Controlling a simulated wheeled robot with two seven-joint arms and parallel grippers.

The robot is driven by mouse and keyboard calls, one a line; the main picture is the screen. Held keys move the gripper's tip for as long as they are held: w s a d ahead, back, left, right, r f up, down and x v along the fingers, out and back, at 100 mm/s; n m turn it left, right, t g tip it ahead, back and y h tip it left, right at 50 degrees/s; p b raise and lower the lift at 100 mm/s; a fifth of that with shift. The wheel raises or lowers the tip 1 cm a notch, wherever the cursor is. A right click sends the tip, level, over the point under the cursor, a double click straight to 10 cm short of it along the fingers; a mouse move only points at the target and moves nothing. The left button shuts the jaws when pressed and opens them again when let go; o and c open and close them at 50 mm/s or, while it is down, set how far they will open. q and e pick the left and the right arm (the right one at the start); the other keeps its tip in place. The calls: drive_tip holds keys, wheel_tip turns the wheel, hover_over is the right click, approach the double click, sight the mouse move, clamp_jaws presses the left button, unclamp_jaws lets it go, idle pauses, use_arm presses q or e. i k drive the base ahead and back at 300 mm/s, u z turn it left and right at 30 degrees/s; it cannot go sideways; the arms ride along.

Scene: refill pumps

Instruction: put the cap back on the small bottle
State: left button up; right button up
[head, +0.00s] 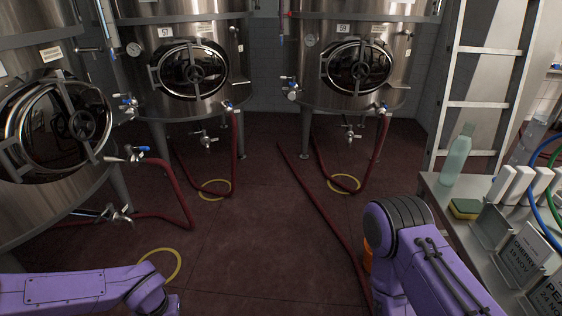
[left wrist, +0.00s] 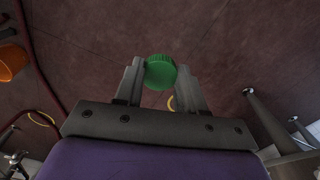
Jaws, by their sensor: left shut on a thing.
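A green ribbed cap (left wrist: 160,72) is between the fingertips of my left gripper (left wrist: 160,80) in the left wrist view, with the floor far below it. The left gripper is shut on the cap. In the head view only my purple left arm shows at the lower left, and its gripper is out of the picture. My right arm shows at the lower right, with its gripper out of view. A pale green bottle (head: 456,158) stands upright on the bench (head: 447,204) at the right. I cannot tell whether it is the small bottle of the task.
A yellow-green sponge (head: 465,208), white upright pieces and label cards (head: 522,256) are on the bench. Blue and green hoses run at its right edge. Steel tanks (head: 190,30) stand behind, a ladder (head: 478,104) at the back right. Red hoses (head: 325,205) cross the floor.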

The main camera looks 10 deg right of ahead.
sight(460, 149)
drive_tip(key=z, duration=0.45)
drive_tip(key=i, duration=1.65)
drive_tip(key=z, duration=1.95)
